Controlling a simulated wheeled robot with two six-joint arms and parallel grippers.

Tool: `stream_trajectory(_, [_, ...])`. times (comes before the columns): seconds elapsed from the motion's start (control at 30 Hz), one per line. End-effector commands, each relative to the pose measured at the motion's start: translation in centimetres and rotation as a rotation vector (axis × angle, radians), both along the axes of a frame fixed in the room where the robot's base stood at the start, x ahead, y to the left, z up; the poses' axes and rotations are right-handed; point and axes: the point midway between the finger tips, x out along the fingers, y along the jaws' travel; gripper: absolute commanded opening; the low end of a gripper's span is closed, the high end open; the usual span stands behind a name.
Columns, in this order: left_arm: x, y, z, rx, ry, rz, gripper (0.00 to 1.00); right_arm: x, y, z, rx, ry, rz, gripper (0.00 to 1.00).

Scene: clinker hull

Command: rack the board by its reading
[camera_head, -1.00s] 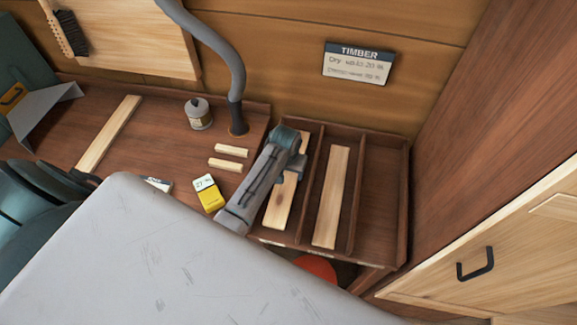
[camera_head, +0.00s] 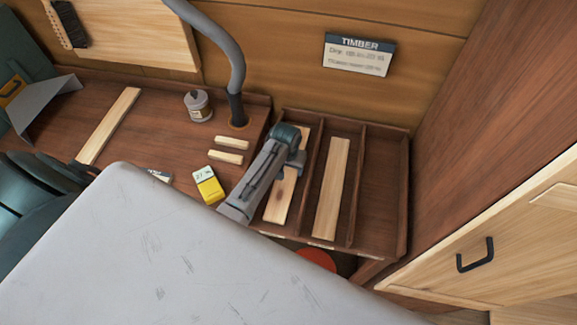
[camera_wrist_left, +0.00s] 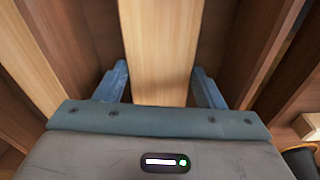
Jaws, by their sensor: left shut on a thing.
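A pale board (camera_head: 281,197) lies in the left slot of the dark wooden rack (camera_head: 403,200). My left gripper (camera_head: 290,160) is shut on this board, with one finger on each side of it. In the left wrist view the held board (camera_wrist_left: 160,50) runs between the two blue fingers (camera_wrist_left: 161,88). A second pale board (camera_head: 331,190) lies in the middle slot; the right slot looks empty. A yellow meter (camera_head: 208,186) lies left of the rack; its display seems to start with 27 but is too small to be sure. A TIMBER sign (camera_head: 358,56) hangs above; its smaller text is blurred.
Two short pale sticks (camera_head: 228,150), a small can (camera_head: 198,106) and a grey hose (camera_head: 236,80) are on the bench left of the rack. A long pale strip (camera_head: 109,125) lies further left. A red round thing (camera_head: 316,259) shows below the rack.

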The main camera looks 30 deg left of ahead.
Motion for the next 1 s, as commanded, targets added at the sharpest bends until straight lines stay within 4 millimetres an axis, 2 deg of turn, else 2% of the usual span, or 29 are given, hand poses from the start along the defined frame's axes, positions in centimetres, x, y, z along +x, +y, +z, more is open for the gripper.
stream_trajectory(0.27, [0.1, 0.0, -0.4, 0.000, -0.001, 0.000, 0.35, 0.2, -0.1, -0.1, -0.001, -0.002, 0.000, 0.78])
stream_trajectory(0.3, [0.1, 0.0, -0.4, 0.000, -0.002, 0.000, 0.71, 0.2, -0.1, -0.1, -0.001, -0.002, 0.000, 0.78])
stream_trajectory(0.4, [0.0, 0.0, -0.4, 0.000, -0.001, 0.000, 0.88, 0.2, -0.1, -0.1, -0.001, -0.002, 0.000, 0.78])
stream_trajectory(0.77, [0.0, 0.0, -0.1, 0.000, 0.000, 0.000, 0.88, 0.2, 0.6, -0.3, 0.006, -0.002, -0.002, 0.78])
stream_trajectory(0.87, [-0.1, 0.0, 1.0, 0.000, -0.002, 0.000, 0.88, 0.2, 0.7, -0.6, 0.007, -0.002, -0.002, 0.78])
stream_trajectory(1.0, [-0.3, -0.1, 3.4, 0.000, -0.006, 0.000, 0.88, 0.2, 0.7, -1.4, 0.007, -0.003, -0.002, 0.78])
